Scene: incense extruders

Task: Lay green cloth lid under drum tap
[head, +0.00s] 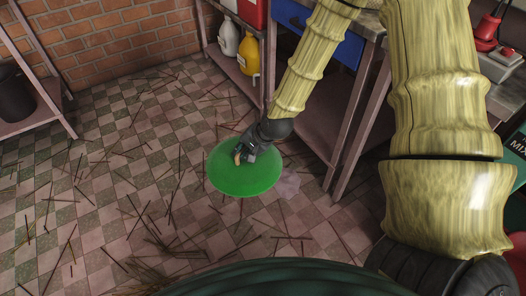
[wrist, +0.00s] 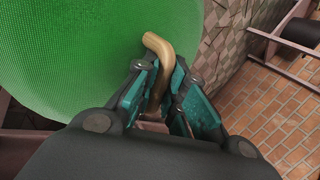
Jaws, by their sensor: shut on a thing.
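The green cloth lid (head: 245,180) is a round bright green disc with a tan curved handle (head: 237,158). It appears over the checkered floor, left of the bench legs; I cannot tell how far it is above the tiles. My gripper (head: 244,153) is shut on the handle. In the wrist view, the woven green lid (wrist: 70,50) fills the upper left, and the handle (wrist: 158,45) sticks out between the teal fingers of my gripper (wrist: 160,80). I cannot make out a drum tap in either view.
Thin brown sticks litter the floor (head: 110,190). A workbench (head: 362,95) with a blue drawer stands to the right of the lid. A shelf holds a yellow jug (head: 249,55) and a white jug (head: 229,36). Another rack (head: 40,110) stands at left.

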